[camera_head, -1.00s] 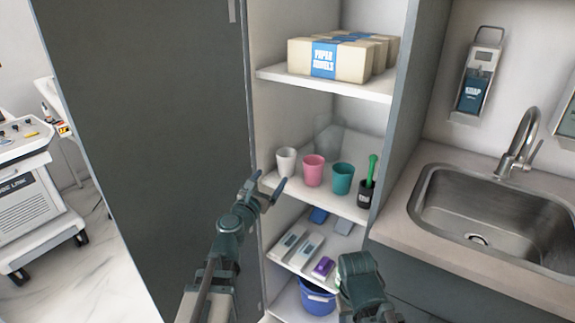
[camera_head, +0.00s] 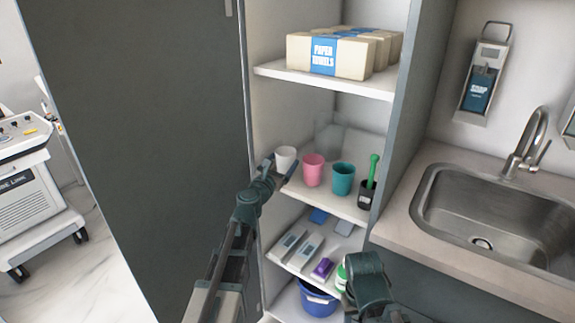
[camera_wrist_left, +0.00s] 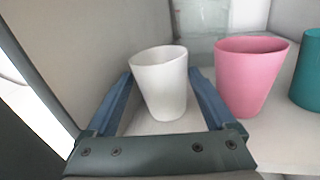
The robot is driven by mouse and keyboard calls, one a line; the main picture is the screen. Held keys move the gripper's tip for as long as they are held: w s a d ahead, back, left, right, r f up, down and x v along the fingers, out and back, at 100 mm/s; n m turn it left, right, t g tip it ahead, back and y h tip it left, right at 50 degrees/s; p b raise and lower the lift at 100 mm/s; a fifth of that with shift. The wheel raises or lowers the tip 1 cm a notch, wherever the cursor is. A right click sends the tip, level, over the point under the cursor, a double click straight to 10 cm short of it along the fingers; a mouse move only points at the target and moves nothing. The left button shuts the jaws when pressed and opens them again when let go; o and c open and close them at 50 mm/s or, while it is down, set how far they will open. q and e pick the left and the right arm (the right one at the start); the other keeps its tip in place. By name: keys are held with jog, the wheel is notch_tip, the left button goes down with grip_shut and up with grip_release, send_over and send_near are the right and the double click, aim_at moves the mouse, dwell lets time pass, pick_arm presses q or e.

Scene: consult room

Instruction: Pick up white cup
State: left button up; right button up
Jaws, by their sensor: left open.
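The white cup (camera_head: 286,157) stands upright on the middle shelf of the open cabinet, at the left end of a row. In the left wrist view the white cup (camera_wrist_left: 160,83) is between the two blue fingers of my left gripper (camera_wrist_left: 166,100). The jaws are open, with a finger on each side of the cup. In the head view my left gripper (camera_head: 279,168) is at the shelf's front edge by the cup. My right arm shows at the bottom centre right; its fingers cannot be made out.
A pink cup (camera_head: 313,170) stands close right of the white cup, then a teal cup (camera_head: 343,179) and a dark holder (camera_head: 366,195) with a green brush. The cabinet's side wall is close on the left. A shelf with paper towels (camera_head: 342,56) is above.

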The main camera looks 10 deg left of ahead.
pick_arm(q)
jog(key=shift+w+d, duration=0.1)
jog(key=shift+w, duration=0.3)
jog(key=c, duration=1)
jog(key=shift+r, duration=0.1)
